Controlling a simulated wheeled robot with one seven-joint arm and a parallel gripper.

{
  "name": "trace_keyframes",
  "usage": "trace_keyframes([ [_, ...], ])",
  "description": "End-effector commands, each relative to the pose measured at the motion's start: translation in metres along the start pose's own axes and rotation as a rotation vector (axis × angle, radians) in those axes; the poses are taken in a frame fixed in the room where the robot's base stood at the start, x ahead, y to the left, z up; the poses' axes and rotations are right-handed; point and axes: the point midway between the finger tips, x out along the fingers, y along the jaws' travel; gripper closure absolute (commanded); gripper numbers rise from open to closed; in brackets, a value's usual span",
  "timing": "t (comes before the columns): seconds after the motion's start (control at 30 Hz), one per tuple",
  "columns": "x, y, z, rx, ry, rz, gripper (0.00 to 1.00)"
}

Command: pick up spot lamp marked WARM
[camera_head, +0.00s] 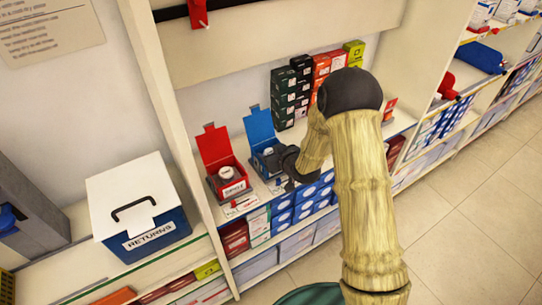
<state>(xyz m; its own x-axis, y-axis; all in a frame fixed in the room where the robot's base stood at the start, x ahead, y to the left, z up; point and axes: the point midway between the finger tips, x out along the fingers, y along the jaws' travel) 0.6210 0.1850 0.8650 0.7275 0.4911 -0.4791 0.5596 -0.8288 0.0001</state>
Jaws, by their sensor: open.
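Two open boxes with round lamps stand on the shelf. The red box (214,146) has its lid up and holds a dark, round lamp (228,181) with a pale top and a small white label. The blue box (259,126) stands to its right, lid up, with another pale-topped lamp (269,152) inside. The lettering is too small to read, so I cannot tell which is marked WARM. My dark gripper (285,172) is open at the right edge of the blue box, right of its lamp. Its fingertips are partly hard to make out, and I cannot tell whether it touches the box.
Stacked dark green cartons (282,98) and orange cartons (321,66) stand behind my gripper. Small white cards (240,206) lie at the shelf's front edge. A white-lidded RETURNS bin (135,200) stands at left, beyond an upright panel. The tiled floor (470,215) at right is clear.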

Motion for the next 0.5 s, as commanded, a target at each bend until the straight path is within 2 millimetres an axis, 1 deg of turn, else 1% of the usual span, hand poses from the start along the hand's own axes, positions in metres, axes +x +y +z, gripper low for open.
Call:
trace_keyframes([
  [0.37,-0.0005,0.0,0.0002,0.0,0.0,0.0,0.45],
  [0.4,-0.0005,0.0,0.0002,0.0,0.0,0.0,0.49],
  [0.47,-0.0005,-0.0001,0.0002,0.0,0.0,0.0,0.61],
  [0.5,-0.0005,-0.0001,0.0002,0.0,0.0,0.0,0.69],
])
